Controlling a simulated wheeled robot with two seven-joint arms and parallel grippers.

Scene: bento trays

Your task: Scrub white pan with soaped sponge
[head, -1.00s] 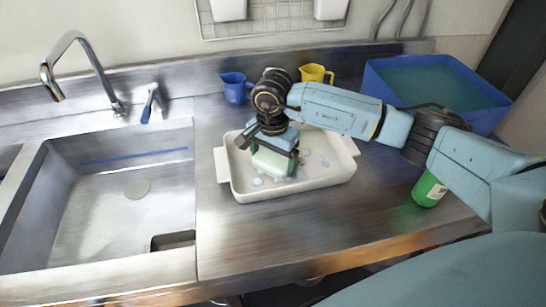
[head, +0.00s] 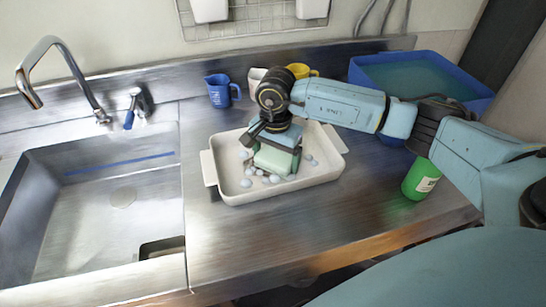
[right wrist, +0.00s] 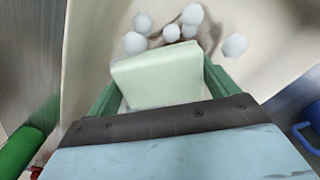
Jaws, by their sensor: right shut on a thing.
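The white pan (head: 232,194) sits on the steel counter right of the sink. My right gripper (head: 277,150) is inside it, shut on a pale green sponge (head: 273,161) low over the pan floor. In the right wrist view the sponge (right wrist: 157,76) sits between the green fingers, and the pan (right wrist: 262,35) fills the background. White suds balls (head: 250,178) lie around the sponge, and several suds (right wrist: 170,33) show beyond it in the wrist view. Whether the sponge touches the pan floor is hard to tell. My left gripper is not in view.
A blue cup (head: 219,91) and a yellow cup (head: 299,71) stand behind the pan, with a pale cup between them. A green bottle (head: 419,181) stands at right. A blue water tub (head: 440,70) is behind my arm. The sink (head: 100,215) is at left.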

